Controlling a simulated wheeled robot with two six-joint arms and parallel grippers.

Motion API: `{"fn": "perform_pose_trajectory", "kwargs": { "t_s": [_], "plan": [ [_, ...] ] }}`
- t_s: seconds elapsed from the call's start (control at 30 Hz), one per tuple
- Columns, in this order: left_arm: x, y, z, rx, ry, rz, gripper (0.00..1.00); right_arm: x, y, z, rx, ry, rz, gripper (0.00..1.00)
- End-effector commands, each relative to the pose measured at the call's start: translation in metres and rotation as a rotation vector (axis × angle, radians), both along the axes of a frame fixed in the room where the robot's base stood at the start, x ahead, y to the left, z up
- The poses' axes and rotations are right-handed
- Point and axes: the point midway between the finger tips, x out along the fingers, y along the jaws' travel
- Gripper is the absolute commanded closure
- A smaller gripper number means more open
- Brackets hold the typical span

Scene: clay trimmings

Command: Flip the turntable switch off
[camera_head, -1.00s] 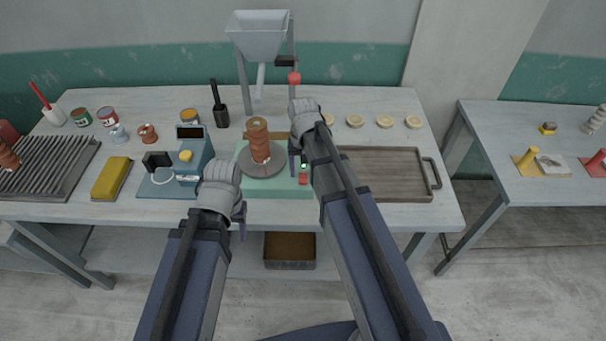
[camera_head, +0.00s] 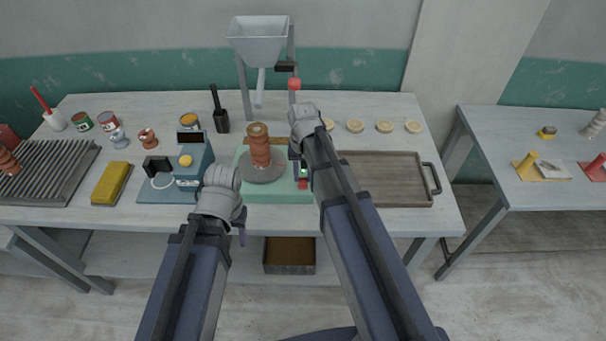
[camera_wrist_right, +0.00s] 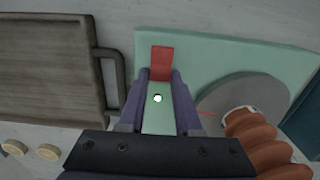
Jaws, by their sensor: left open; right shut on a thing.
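The turntable is a green base (camera_head: 262,194) with a grey round wheel head (camera_head: 262,175); a brown ribbed clay pot (camera_head: 259,146) stands on the wheel. The red switch (camera_head: 303,184) is at the base's right front, beside a glowing green light (camera_head: 304,172). In the right wrist view the red switch (camera_wrist_right: 161,62) sits at my right fingertips (camera_wrist_right: 161,75), with the lit spot (camera_wrist_right: 158,98) between the fingers. My right gripper is shut on the switch, its contact partly hidden. My left gripper (camera_head: 241,228) is open and empty at the table's front edge.
A wooden tray (camera_head: 433,203) lies to the right of the turntable, and a blue device (camera_head: 190,172) to its left. A hopper (camera_head: 259,43) stands behind. Small discs (camera_head: 385,126) lie at the back right.

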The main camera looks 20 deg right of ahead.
Motion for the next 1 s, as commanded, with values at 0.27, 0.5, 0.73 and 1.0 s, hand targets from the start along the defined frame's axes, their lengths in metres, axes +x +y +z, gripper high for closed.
{"fn": "perform_pose_trajectory", "kwargs": {
  "t_s": [0.27, 0.5, 0.73, 1.0],
  "plan": [
    [0.000, 0.000, -0.003, 0.000, 0.000, 0.000, 0.46, -0.013, 0.002, 0.000, -0.048, -0.168, 0.002, 1.00],
    [0.000, 0.000, -0.014, 0.000, 0.000, 0.000, 0.46, -0.016, 0.003, 0.001, -0.102, -0.351, 0.000, 1.00],
    [0.000, 0.000, -0.014, 0.000, 0.000, 0.000, 0.46, -0.013, 0.004, 0.003, -0.111, -0.384, 0.000, 1.00],
    [0.000, 0.000, -0.014, 0.000, 0.000, 0.000, 0.46, -0.013, 0.004, 0.003, -0.110, -0.383, 0.000, 0.56]
  ]
}}
